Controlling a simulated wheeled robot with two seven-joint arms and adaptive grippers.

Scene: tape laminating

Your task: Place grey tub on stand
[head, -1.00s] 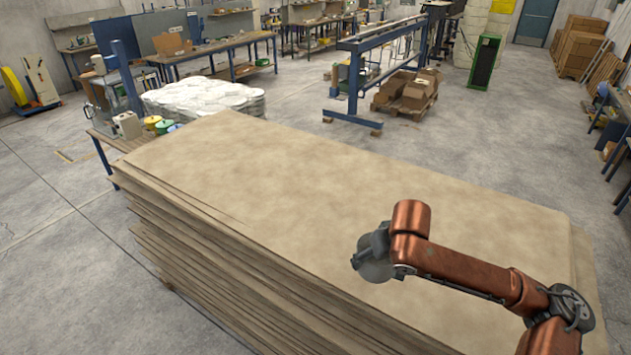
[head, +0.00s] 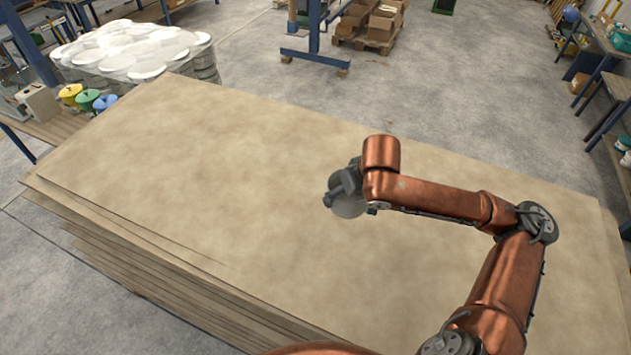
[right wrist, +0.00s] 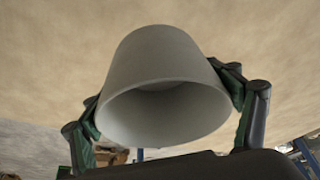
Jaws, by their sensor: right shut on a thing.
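The grey tub (right wrist: 165,60) is held between the fingers of my right gripper (right wrist: 168,100) in the right wrist view, with its open mouth toward the camera. In the head view my right gripper (head: 342,192) is over the middle of the stacked sheets. A round grey part of the tub (head: 348,207) shows beside it, mostly hidden by the wrist. My left gripper does not show. I cannot make out for certain which thing is the stand.
A tall stack of brown sheets (head: 230,150) fills the foreground, its top bare around my right arm. At the left, a bench carries yellow (head: 70,94), green (head: 87,99) and blue (head: 105,102) lidded tubs. White round lids (head: 130,50) stand behind. Shelves (head: 610,60) are at the right.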

